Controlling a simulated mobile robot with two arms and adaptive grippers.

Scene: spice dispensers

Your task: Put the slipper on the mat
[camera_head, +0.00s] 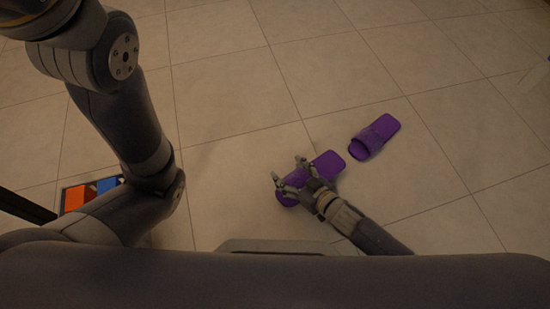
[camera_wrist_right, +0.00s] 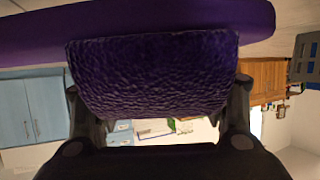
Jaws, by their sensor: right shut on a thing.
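A purple slipper (camera_head: 327,164) is held in my right gripper (camera_head: 288,173), whose fingers are at its strap end. In the right wrist view, its textured strap (camera_wrist_right: 152,75) fills the space between the two fingers (camera_wrist_right: 160,115), with the sole (camera_wrist_right: 255,17) above it in the picture. I cannot tell how high it is off the floor. A second purple slipper (camera_head: 375,137) lies on the tiles up and right of it. A mat with orange and blue patches (camera_head: 77,197) lies at the left, partly hidden by my left arm. My left gripper is not in view.
The tiled floor (camera_head: 235,120) is clear around the slippers and between them and my left arm. The right wrist view shows blue cabinets (camera_wrist_right: 32,110) at left and a wooden cabinet (camera_wrist_right: 264,80) at right.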

